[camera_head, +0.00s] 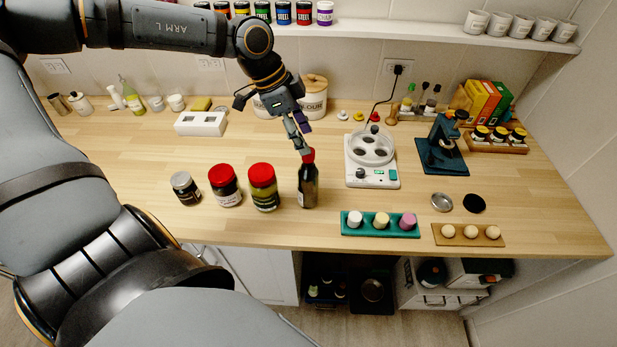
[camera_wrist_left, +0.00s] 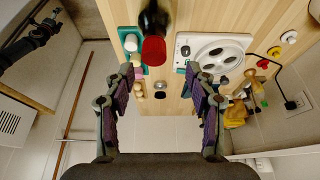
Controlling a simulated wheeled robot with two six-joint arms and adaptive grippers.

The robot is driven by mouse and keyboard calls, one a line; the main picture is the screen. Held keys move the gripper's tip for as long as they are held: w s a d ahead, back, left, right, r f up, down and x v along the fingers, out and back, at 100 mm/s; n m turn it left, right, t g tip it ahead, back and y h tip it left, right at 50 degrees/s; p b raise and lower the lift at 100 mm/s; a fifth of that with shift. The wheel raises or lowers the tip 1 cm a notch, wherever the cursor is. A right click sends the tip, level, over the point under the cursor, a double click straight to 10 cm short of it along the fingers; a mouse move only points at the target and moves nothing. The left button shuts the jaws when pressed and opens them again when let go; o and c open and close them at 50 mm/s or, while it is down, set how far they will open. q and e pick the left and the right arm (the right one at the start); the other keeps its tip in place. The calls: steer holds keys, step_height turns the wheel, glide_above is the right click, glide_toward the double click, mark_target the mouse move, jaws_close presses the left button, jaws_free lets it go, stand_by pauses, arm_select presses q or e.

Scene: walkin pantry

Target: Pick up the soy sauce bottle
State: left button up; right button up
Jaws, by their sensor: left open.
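The soy sauce bottle (camera_head: 308,183) is dark with a red cap and stands upright on the wooden counter, right of two red-lidded jars. My left gripper (camera_head: 303,146) is just above and behind its cap in the head view. In the left wrist view the bottle's red cap (camera_wrist_left: 154,50) lies ahead, between the lines of the two fingers but beyond their tips. The left gripper (camera_wrist_left: 160,84) is open, its purple-padded fingers wide apart with nothing between them. Whether a finger touches the cap cannot be told. My right gripper is not seen as such in the head view.
Left of the bottle stand a jar with green contents (camera_head: 263,187), a dark red jar (camera_head: 225,186) and a small grey-lidded jar (camera_head: 185,188). A white scale-like device (camera_head: 372,178) is to the right. A teal tray (camera_head: 348,231) lies front right. Bare counter (camera_head: 120,150) lies at left.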

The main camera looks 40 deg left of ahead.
mark_target(308, 179)
arm_select(q)
steer(key=shift+s+d+f+p, duration=0.15)
steer(key=shift+d+f+p, duration=0.05)
steer(key=shift+f+p, duration=0.35)
steer(key=shift+s+d+f+p, duration=0.15)
steer(key=shift+f+p, duration=0.4)
steer(key=shift+x, duration=1.2)
steer(key=shift+w+d+f, duration=0.1)
steer(key=shift+w+f, duration=0.05)
steer(key=shift+f, duration=0.15)
steer(key=c, duration=0.6)
jaws_close()
